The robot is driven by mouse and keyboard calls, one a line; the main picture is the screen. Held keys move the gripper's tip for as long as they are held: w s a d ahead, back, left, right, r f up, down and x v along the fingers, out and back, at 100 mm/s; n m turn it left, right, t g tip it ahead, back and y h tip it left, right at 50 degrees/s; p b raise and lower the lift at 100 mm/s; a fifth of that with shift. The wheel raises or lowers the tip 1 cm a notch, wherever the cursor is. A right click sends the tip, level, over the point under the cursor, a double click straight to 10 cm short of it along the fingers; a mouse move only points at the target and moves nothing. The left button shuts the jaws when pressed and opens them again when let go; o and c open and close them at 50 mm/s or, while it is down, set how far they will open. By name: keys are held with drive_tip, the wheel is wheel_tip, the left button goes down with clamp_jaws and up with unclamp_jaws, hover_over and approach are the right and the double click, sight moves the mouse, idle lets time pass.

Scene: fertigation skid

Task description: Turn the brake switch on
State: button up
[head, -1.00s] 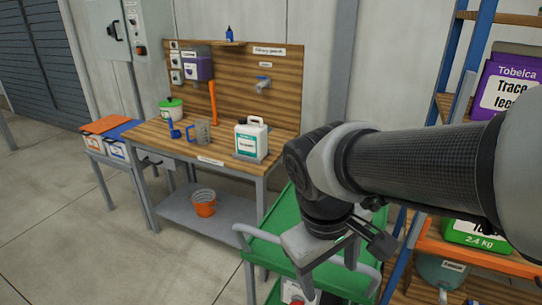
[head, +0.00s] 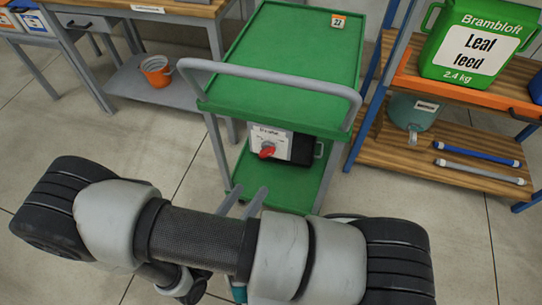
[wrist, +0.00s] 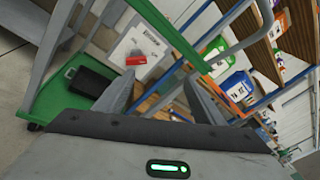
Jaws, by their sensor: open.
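The brake switch is a red knob (head: 267,152) on a pale box (head: 280,143) low in the green cart (head: 285,60), above its lower shelf. Lettering on the box is too small to read. The wrist view shows the red knob (wrist: 136,60) on its whitish panel (wrist: 140,42), turned at an angle. My gripper (head: 243,198) is open and empty, its two fingers pointing up in the picture toward the cart. It appears in front of the cart's lower shelf, apart from the knob. In the wrist view my gripper (wrist: 158,92) has the knob above and left of the middle between its fingers.
The cart's grey handle (head: 270,80) crosses above the switch. A black case (head: 305,148) sits beside the box. Right stands a rack with a green Leaf feed container (head: 470,45). A workbench with an orange bucket (head: 156,70) is at left. Floor at left is clear.

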wheel_tip(320, 180, down, 6)
drive_tip(key=s+n+t+y, duration=0.1)
drive_tip(key=n+t+y, duration=0.15)
drive_tip(key=n, duration=0.25)
drive_tip(key=b, duration=0.3)
approach(266, 156)
drive_tip(key=shift+y, duration=0.45)
drive_tip(key=x, duration=0.9)
drive_tip(key=shift+s+d+r, duration=0.15)
drive_tip(key=shift+d+r, duration=0.1)
drive_tip(key=shift+r, duration=0.05)
drive_tip(key=shift+c, duration=0.4)
drive_tip(key=c, duration=1)
drive_tip(key=shift+p, duration=0.3)
